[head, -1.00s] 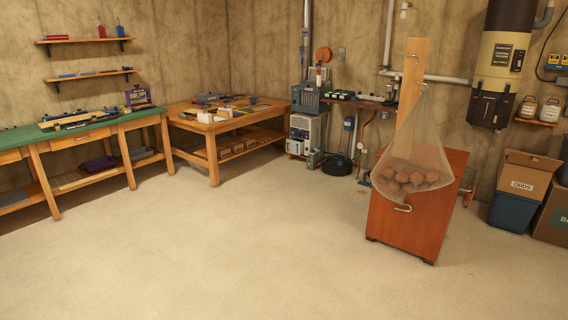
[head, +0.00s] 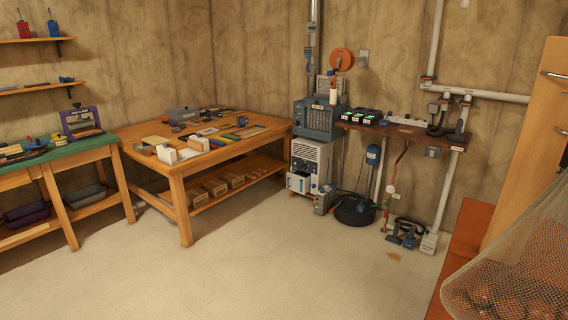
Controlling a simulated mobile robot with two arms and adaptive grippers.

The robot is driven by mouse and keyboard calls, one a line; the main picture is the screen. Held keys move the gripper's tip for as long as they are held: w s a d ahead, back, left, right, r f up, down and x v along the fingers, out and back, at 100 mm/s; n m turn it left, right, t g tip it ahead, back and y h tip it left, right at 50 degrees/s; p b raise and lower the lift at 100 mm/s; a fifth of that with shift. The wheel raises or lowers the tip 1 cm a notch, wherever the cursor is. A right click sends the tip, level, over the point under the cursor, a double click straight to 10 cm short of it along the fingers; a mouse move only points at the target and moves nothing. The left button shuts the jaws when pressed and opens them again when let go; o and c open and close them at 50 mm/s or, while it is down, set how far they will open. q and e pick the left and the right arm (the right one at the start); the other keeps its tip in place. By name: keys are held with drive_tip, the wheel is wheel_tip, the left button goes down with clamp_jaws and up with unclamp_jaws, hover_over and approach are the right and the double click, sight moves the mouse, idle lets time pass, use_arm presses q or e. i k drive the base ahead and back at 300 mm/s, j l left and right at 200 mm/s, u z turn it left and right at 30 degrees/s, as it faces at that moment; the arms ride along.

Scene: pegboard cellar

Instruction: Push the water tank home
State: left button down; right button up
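A white appliance (head: 311,156) with a grille and a small control panel stands on the floor against the back wall. A pale box-like part at its lower front, which looks like the water tank (head: 298,184), seems to stick out a little from the body. It is small in the head view, so I cannot tell how far out it sits. Neither of my grippers is in view.
A wooden workbench (head: 178,170) stands left of the appliance. A small grey object (head: 322,202) and a black round-based pump (head: 357,211) stand right of it. An orange cabinet (head: 453,270) with a net bag (head: 520,262) blocks the right. The middle floor (head: 270,270) is clear.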

sight(297, 180)
drive_tip(key=i, duration=3.25)
